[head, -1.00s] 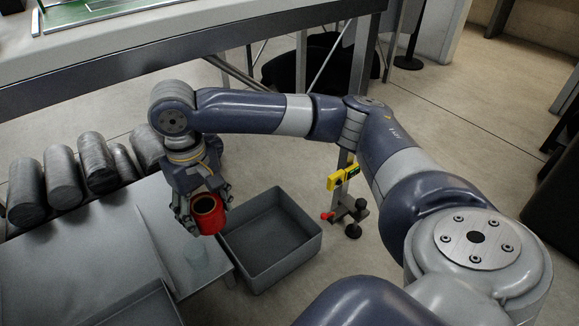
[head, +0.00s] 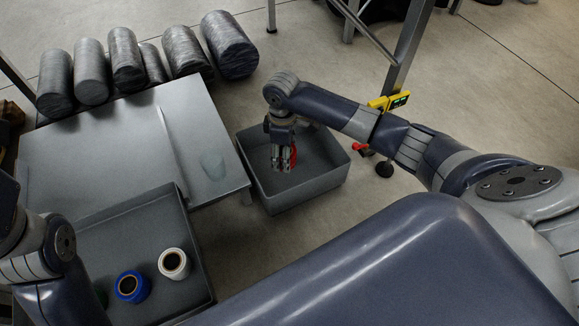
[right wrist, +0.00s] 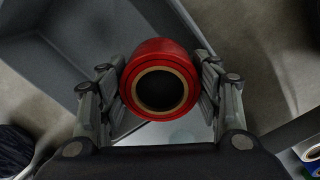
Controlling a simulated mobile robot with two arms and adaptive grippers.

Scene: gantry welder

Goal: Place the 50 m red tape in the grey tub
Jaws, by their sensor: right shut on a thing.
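The red tape roll (right wrist: 160,52) has a brown core and is gripped between the two fingers of my right gripper (right wrist: 160,88). In the head view the red tape (head: 292,157) is mostly hidden by my right gripper (head: 283,158). The grey tub (head: 318,190) is an open, empty-looking rectangular box to the right of the table. The gripper and tape overlap the tub's opening in the head view. I cannot tell whether the tape is above the rim or inside. My left arm shows at the left edge, but its gripper is out of view.
A grey tray (head: 187,225) at the lower left holds a blue tape roll (head: 127,287) and a white tape roll (head: 173,263). The grey table (head: 105,140) is mostly clear. Several dark cylinders (head: 128,60) line its far edge. A yellow device (head: 388,101) is on a post beyond the tub.

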